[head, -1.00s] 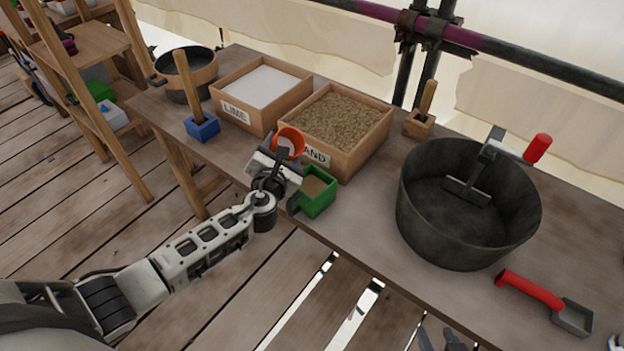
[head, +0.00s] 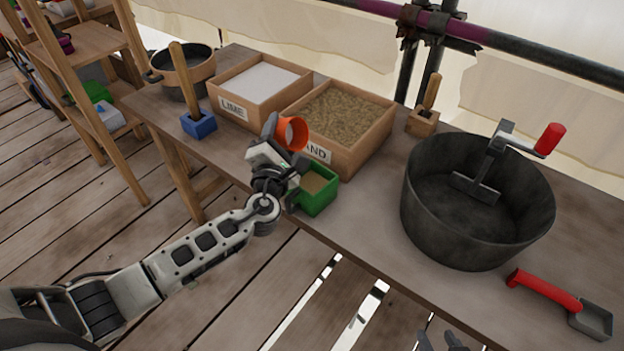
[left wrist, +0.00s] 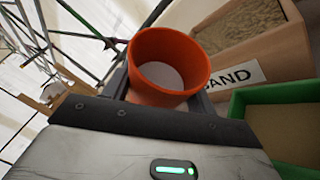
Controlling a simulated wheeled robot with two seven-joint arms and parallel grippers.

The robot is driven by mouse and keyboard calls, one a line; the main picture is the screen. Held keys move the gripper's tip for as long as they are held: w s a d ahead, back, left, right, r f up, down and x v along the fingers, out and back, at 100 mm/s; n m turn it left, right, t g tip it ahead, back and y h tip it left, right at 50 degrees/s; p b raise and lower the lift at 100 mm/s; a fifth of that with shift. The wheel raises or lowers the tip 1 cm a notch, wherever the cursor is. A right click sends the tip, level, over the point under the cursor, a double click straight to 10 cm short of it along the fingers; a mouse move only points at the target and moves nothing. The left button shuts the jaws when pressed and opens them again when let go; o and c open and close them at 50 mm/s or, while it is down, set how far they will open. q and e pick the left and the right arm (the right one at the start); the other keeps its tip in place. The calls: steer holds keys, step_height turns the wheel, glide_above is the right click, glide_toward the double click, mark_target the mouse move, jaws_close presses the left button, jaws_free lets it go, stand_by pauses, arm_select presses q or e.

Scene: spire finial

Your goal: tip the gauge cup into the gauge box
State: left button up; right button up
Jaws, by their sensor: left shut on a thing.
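The orange gauge cup (head: 291,133) is held in my left gripper (head: 275,140), which is shut on it. The cup is tilted, its mouth turned to the right in the head view, above the bench's front edge by the sand box. In the left wrist view the cup (left wrist: 165,70) shows a pale grey-white surface inside. The green gauge box (head: 318,197) stands on the bench's front edge, just below and right of the cup, with tan material inside; it also shows in the left wrist view (left wrist: 236,108). Dark tips of my right gripper (head: 440,341) show at the bottom edge, mostly cut off.
Behind stand the sand box (head: 345,160) and the lime box (head: 232,107). A blue holder with a wooden handle (head: 199,125) is at left. A large dark bucket (head: 430,215) and a red-handled scoop (head: 545,290) are at right. Bare bench lies between green box and bucket.

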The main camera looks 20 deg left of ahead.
mark_target(295, 119)
arm_select(q)
steer(key=shift+r, duration=0.1)
steer(key=shift+m, duration=0.3)
steer(key=shift+d+r+m+t+b, duration=0.15)
steer(key=shift+m+t+b, duration=0.15)
steer(key=shift+m+b, duration=0.15)
steer(key=shift+s+d+r+m+t+h, duration=0.15)
steer(key=shift+d+r+m+t, duration=0.05)
steer(key=shift+d+m, duration=0.2)
steer(key=shift+s+d+r+m+t+h, duration=0.15)
steer(key=shift+d+r+m+t, duration=0.1)
steer(key=shift+m, duration=0.2)
stand_by(0.3)
steer(key=shift+r+m, duration=0.15)
steer(key=shift+m, duration=0.45)
stand_by(0.6)
steer(key=shift+d+r+m+t, duration=0.15)
steer(key=shift+m+t, duration=0.2)
steer(key=shift+m, duration=0.05)
steer(key=shift+s+d+r+m+t+h, duration=0.1)
steer(key=shift+m+t+h, duration=0.1)
steer(key=shift+m, duration=0.2)
steer(key=shift+d+r+m+t+h, duration=0.1)
steer(key=shift+m+h, duration=0.1)
steer(key=shift+m, duration=0.2)
stand_by(0.5)
